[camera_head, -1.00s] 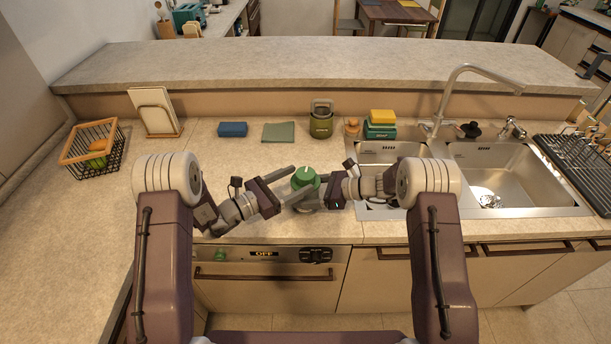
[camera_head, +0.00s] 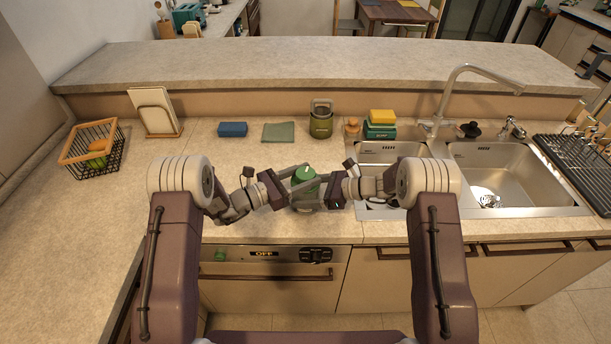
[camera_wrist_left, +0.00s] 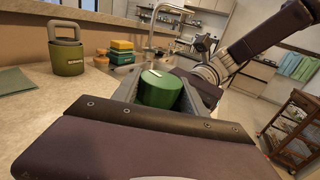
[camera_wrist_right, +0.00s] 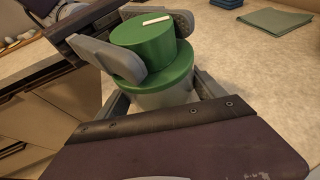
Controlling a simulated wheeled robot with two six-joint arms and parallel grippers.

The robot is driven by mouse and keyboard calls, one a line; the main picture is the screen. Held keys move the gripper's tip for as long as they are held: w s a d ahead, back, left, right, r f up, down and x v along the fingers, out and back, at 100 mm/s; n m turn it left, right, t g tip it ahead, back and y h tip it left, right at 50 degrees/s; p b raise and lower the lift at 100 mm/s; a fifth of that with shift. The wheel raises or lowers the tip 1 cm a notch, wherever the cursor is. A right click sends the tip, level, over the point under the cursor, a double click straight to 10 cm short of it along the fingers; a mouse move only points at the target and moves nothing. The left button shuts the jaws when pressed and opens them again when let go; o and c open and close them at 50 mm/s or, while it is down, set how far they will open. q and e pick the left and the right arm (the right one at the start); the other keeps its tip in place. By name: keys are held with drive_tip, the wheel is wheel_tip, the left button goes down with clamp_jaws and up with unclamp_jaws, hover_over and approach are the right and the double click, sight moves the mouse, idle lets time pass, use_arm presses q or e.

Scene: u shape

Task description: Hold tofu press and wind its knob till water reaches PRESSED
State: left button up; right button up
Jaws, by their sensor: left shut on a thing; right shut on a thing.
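The tofu press (camera_wrist_right: 165,97) stands upright on the counter near its front edge, with a pale lower body and a green top. Its round green knob (camera_head: 303,173) bears a white mark (camera_wrist_right: 157,20). My left gripper (camera_head: 300,178) comes from the left and is shut on the knob, which also shows between its fingers in the left wrist view (camera_wrist_left: 160,90). My right gripper (camera_head: 318,190) comes from the right and is shut on the press body, below the knob. The grippers hide much of the body; I cannot make out a water level or PRESSED mark.
A sink (camera_head: 375,206) lies close to the right, with a tall faucet (camera_head: 440,100). A blue block (camera_head: 232,129), a green cloth (camera_head: 279,132) and an olive canister (camera_head: 320,122) sit behind. A wire basket (camera_head: 88,160) is far left.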

use_arm(q)
drive_tip(key=shift+a+g, duration=0.1)
drive_tip(key=shift+g, duration=0.2)
drive_tip(key=o, duration=1.4)
drive_tip(key=shift+c, duration=0.2)
drive_tip(key=v, duration=1.2)
drive_tip(key=shift+f, duration=0.1)
